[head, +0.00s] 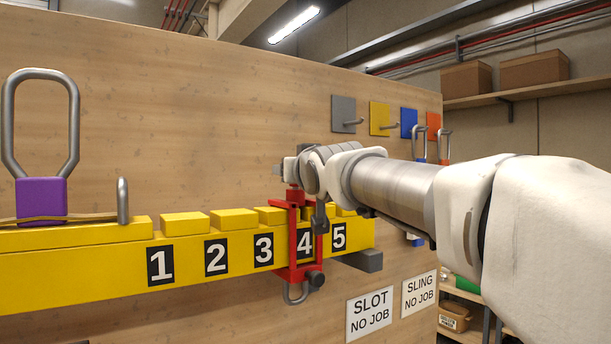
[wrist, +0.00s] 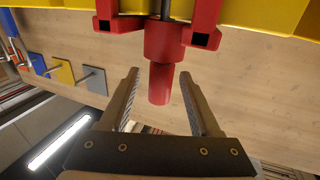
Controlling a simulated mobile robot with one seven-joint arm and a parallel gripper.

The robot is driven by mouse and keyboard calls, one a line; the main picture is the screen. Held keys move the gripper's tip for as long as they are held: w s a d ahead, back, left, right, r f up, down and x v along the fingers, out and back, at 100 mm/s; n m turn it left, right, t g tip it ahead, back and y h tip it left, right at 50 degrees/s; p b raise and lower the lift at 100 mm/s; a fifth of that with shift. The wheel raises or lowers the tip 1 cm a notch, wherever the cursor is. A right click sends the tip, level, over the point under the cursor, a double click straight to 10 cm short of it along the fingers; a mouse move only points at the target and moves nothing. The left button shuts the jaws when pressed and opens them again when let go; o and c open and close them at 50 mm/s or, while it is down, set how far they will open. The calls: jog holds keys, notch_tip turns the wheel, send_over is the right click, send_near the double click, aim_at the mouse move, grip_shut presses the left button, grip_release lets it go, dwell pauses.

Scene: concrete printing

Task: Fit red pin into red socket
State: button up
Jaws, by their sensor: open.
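A red stepped cylinder (wrist: 160,82), which looks like the red pin, has a wider collar and a dark shaft running into a red bracket (wrist: 202,22) in the wrist view. In the head view the red bracket (head: 293,240) clasps the yellow bar near number 4, with the red cylinder top (head: 293,193) above it. My gripper (wrist: 160,76) is open, its fingers on either side of the red cylinder with gaps showing. In the head view my gripper (head: 305,205) is over the bracket, partly hiding it. I cannot make out a separate red socket.
The yellow bar (head: 100,284) carries numbers 1 to 5 along a wooden board (head: 180,110). A purple block with a metal loop (head: 42,197) stands at the left. Grey, yellow (head: 379,117), blue and orange-red hook plates are on the board behind.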

jog(key=shift+x, duration=1.05)
grip_shut()
